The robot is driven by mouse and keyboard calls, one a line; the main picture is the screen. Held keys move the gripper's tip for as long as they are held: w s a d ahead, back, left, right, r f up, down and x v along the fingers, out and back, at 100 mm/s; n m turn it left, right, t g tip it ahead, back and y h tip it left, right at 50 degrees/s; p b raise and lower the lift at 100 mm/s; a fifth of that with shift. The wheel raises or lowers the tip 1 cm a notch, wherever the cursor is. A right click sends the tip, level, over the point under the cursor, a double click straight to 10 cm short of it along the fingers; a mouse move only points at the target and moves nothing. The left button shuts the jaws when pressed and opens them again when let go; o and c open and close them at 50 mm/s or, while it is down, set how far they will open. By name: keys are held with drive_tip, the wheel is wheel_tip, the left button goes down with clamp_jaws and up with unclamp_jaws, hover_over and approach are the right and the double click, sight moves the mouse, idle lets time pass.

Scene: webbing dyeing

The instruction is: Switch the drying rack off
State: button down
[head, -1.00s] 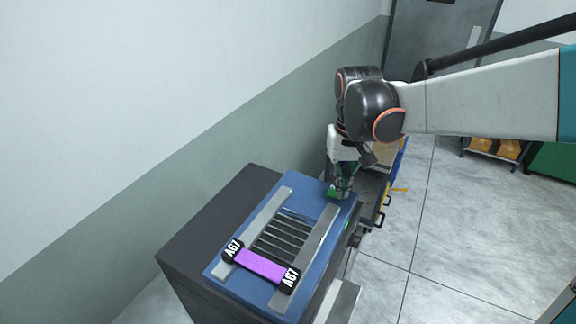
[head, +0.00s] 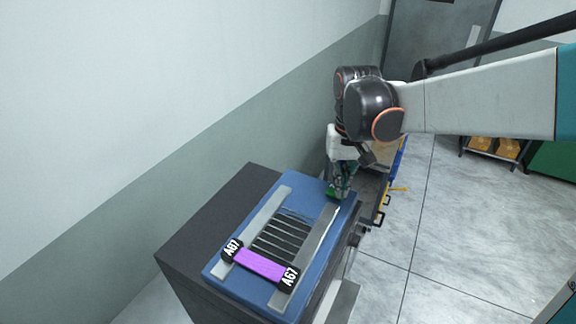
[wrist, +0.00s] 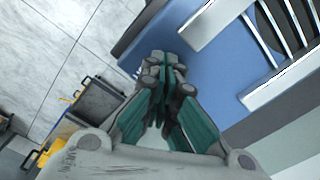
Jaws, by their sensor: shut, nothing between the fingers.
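The drying rack (head: 312,208) is a blue unit with pale metal rails and dark slats on top. A purple webbing strip (head: 260,265) with black ends marked A67 lies across its near end. My gripper (head: 339,194) is shut and empty, at the rack's far right corner. In the wrist view my gripper (wrist: 166,62) has its teal fingers together, over the rack's blue edge (wrist: 215,68). The fingers hide the spot beneath them, so I cannot tell whether they touch it. No lit green lamp shows on the rack's front edge.
The rack sits on a dark cabinet (head: 200,228) beside the wall. Dark boxes with handles and yellow parts (wrist: 92,98) stand beyond the rack. Open tiled floor (head: 440,235) lies to the right.

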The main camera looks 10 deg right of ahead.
drive_tip(key=shift+s+a+r+p, duration=0.1)
drive_tip(key=shift+r+p, duration=0.9)
drive_tip(key=shift+r, duration=0.6)
drive_tip(key=shift+s+a+r+p, duration=0.1)
drive_tip(key=shift+r+p, duration=0.85)
drive_tip(key=shift+r, duration=0.65)
drive_tip(key=shift+w, duration=0.1)
